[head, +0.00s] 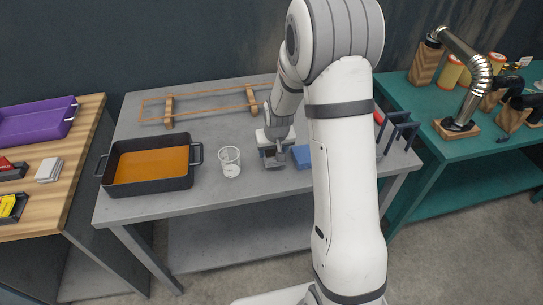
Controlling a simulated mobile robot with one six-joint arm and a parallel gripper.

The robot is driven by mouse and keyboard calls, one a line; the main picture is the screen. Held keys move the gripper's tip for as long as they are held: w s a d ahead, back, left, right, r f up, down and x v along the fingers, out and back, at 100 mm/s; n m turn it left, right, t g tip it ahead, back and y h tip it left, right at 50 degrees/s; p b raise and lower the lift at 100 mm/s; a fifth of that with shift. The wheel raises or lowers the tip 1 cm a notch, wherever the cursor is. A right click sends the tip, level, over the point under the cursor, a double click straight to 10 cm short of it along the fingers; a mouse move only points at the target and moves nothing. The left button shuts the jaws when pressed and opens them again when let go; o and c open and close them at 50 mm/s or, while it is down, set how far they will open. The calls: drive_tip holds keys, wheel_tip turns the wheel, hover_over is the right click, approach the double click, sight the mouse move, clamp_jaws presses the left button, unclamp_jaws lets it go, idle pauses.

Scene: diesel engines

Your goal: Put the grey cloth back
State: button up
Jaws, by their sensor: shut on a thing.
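My gripper (273,152) is over the grey metal table, between the clear cup and a blue folded cloth (304,156). It points down and is shut on a small grey thing (268,161), which looks like the grey cloth. The cloth is small in the view and partly hidden by the fingers. I cannot tell whether it touches the tabletop. My arm hides part of the table to the right of the blue cloth.
The grey table (215,205) bears a black pan (107,177) with orange liquid, a clear cup (230,161), a wooden rack (206,105) and a dark blue rack (398,131). A wooden table stands left, a green one (440,175) with metal pipes right. The front strip is clear.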

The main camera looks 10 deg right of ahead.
sight(273, 154)
drive_tip(key=shift+s+f, duration=0.1)
drive_tip(key=shift+f, duration=1.55)
drive_tip(key=o, duration=0.9)
drive_tip(key=v, duration=1.2)
drive_tip(key=s+r, duration=0.4)
drive_tip(key=s, duration=0.4)
drive_tip(key=s+r, duration=0.4)
drive_tip(key=s, duration=0.4)
drive_tip(key=s+r+b, duration=0.1)
drive_tip(key=s+r, duration=0.2)
drive_tip(key=s, duration=0.5)
drive_tip(key=shift+a+r, duration=0.1)
drive_tip(key=shift+r, duration=0.3)
